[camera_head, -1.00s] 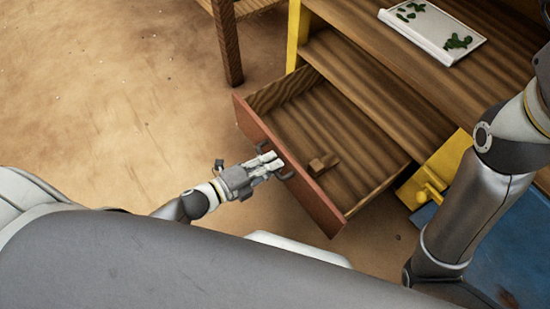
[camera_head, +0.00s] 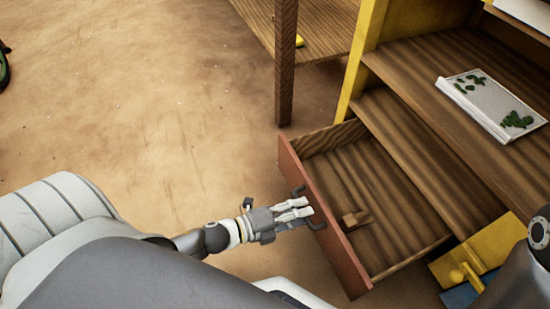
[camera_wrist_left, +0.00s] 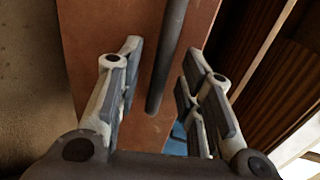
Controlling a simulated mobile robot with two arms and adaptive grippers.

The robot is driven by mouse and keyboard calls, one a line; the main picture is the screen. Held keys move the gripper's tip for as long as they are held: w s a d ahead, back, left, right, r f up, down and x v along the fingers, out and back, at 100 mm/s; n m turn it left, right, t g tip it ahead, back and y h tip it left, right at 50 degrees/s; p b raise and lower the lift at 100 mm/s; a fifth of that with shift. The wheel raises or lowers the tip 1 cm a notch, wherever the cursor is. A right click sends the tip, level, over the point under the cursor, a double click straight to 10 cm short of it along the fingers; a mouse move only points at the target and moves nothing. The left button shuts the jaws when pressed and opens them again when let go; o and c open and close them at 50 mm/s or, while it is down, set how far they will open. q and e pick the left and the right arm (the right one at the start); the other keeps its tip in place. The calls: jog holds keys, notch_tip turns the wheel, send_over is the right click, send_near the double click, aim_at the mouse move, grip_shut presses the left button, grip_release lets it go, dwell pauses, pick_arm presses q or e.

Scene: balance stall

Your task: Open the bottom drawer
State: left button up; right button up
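The bottom drawer, with its reddish-brown front (camera_head: 322,220) and wooden inside (camera_head: 385,225), stands pulled well out of the wooden unit. A dark bar handle (camera_head: 299,191) is on its front; in the left wrist view the handle (camera_wrist_left: 172,50) runs as a dark rod against the front. My left gripper (camera_head: 308,209) is at the handle. In the left wrist view the left gripper (camera_wrist_left: 158,85) has its fingers spread apart, with the bar in the gap ahead between them. Whether they touch it I cannot tell. My right gripper is out of view.
A white tray with green pieces (camera_head: 490,105) lies on the shelf above. A yellow part with a knob (camera_head: 485,252) is at lower right.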

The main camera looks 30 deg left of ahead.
pick_arm(q)
jog(key=v, duration=1)
jog(key=shift+s, duration=0.15)
